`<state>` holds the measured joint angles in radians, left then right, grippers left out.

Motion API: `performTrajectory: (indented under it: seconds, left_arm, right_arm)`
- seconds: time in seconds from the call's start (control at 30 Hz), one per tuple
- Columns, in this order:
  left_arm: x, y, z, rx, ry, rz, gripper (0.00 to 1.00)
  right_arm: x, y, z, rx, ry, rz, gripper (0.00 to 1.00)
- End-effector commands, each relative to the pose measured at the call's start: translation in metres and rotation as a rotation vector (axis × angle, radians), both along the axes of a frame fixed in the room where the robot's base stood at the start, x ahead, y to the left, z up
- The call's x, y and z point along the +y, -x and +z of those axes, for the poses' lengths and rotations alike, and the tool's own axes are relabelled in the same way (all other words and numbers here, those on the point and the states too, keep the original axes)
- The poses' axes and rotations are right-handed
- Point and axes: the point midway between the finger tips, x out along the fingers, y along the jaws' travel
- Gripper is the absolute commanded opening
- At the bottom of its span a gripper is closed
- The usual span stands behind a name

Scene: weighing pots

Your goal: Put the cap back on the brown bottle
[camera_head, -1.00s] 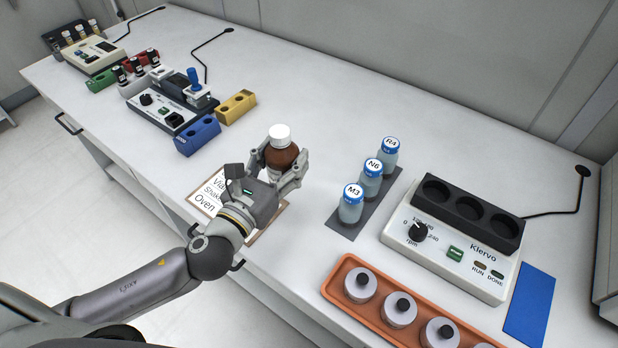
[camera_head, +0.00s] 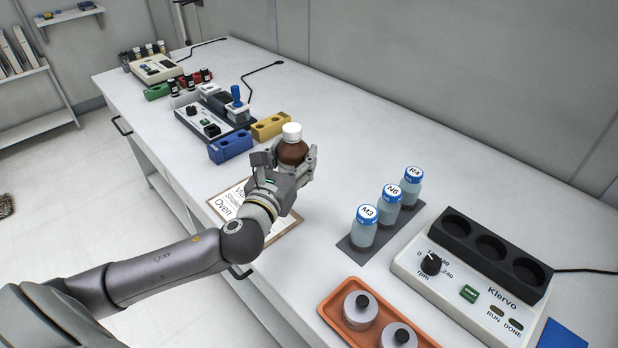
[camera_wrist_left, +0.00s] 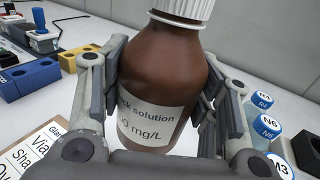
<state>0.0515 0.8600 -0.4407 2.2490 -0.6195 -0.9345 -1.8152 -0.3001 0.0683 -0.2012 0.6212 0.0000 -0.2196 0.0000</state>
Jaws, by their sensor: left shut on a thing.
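The brown bottle (camera_head: 291,152) is upright in my left gripper (camera_head: 294,157), with a white cap (camera_head: 292,131) on its top. In the left wrist view the bottle (camera_wrist_left: 158,70) fills the middle, with a printed label facing the camera. The lower part of the ribbed white cap (camera_wrist_left: 185,8) shows there on the neck; its top is cut off. My left gripper (camera_wrist_left: 160,84) is shut around the bottle body, one finger on each side. My right gripper is not in view.
A clipboard (camera_head: 281,232) lies near the bench's front edge. Yellow (camera_head: 271,125) and blue (camera_head: 231,146) blocks stand beyond the bottle. Three blue-capped vials (camera_head: 389,205) stand to the right, near a Klervo shaker (camera_head: 462,277) and an orange tray (camera_head: 329,309).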

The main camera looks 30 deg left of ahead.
Motion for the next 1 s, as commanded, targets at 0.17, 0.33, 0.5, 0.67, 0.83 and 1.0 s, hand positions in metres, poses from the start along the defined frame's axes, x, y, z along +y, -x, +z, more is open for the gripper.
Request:
performTrajectory:
  seconds: [0.17,0.33,0.5,0.67,0.83,1.0]
  left_arm:
    - [0.009,-0.035,-0.015,-0.003,0.001,0.003,0.00]
    - [0.018,-0.071,-0.032,-0.002,0.001,0.003,0.00]
    - [0.025,-0.099,-0.063,0.002,0.003,0.001,0.00]
    - [0.030,-0.117,-0.083,-0.002,0.002,0.001,0.00]
    - [0.032,-0.124,-0.089,-0.003,0.000,0.000,0.00]
    - [0.032,-0.124,-0.089,-0.003,0.000,0.000,0.00]
  right_arm:
    - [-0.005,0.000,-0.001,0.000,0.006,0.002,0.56]
    - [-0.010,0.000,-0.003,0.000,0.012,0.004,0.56]
    - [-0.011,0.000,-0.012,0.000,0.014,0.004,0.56]
    - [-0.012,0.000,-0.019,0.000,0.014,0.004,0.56]
    - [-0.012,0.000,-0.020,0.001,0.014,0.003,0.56]
    - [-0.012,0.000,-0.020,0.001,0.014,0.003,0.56]
